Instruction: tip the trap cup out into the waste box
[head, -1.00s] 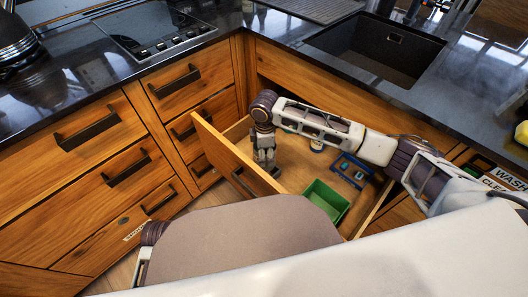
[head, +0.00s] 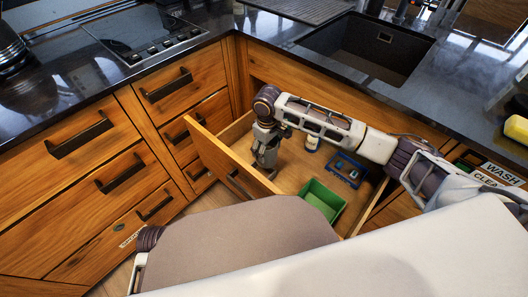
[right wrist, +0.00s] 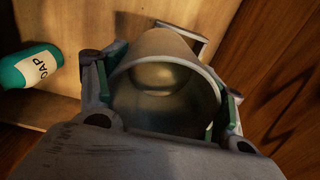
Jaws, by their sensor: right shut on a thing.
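The trap cup (right wrist: 165,100) is a grey, round cup that fills the middle of the right wrist view, its mouth toward that camera. My right gripper (right wrist: 165,95) is shut on it, with a finger on each side. I cannot tell whether anything lies inside the cup. In the head view my right gripper (head: 266,160) hangs inside the open drawer near its front panel, and the cup is too small to make out there. A green open box (head: 323,201), likely the waste box, stands in the drawer to the right of the gripper. My left gripper is out of view.
The wooden drawer (head: 222,155) is pulled out. A teal soap bottle (right wrist: 30,68) lies left of the cup in the wrist view. The dark counter (head: 270,30) is above.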

